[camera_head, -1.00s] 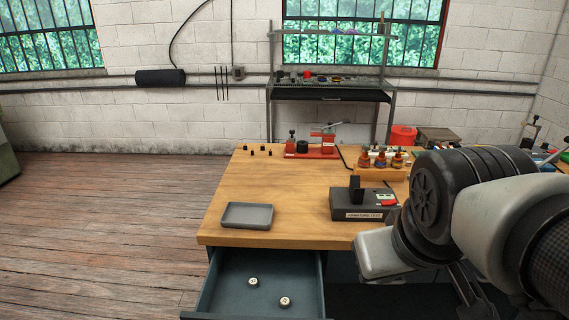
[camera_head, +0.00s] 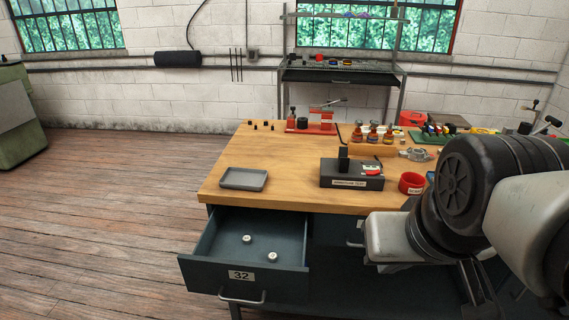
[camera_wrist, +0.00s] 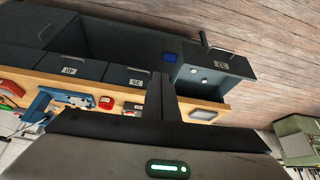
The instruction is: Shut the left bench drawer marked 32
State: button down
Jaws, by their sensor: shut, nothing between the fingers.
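The left bench drawer (camera_head: 236,282) marked 32 stands pulled out from under the bench's left end. Its front shows the label and a bar handle (camera_head: 242,298). Two small pale round parts (camera_head: 247,239) (camera_head: 272,256) lie inside it. The open drawer also shows in the wrist view (camera_wrist: 236,67), turned upside down. My gripper (camera_wrist: 168,80) is shut and empty in the wrist view, its fingers pointing toward the bench front. In the head view my gripper is partly visible at lower right (camera_head: 478,290), to the right of the drawer and apart from it.
The wooden bench top (camera_head: 285,190) carries a grey tray (camera_head: 243,179), a dark tester box (camera_head: 350,175), a red cup (camera_head: 411,183) and several bottles. Other drawers (camera_wrist: 72,68) sit shut in the bench front. Open wooden floor (camera_head: 90,220) lies left of the bench.

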jog(key=n+g+b, duration=0.1)
jog(key=n+b, duration=0.8)
jog(key=n, duration=2.6)
send_near(258, 289)
jog(key=f, duration=0.5)
jog(key=shift+d+f, duration=0.2)
jog(key=shift+w, duration=0.65)
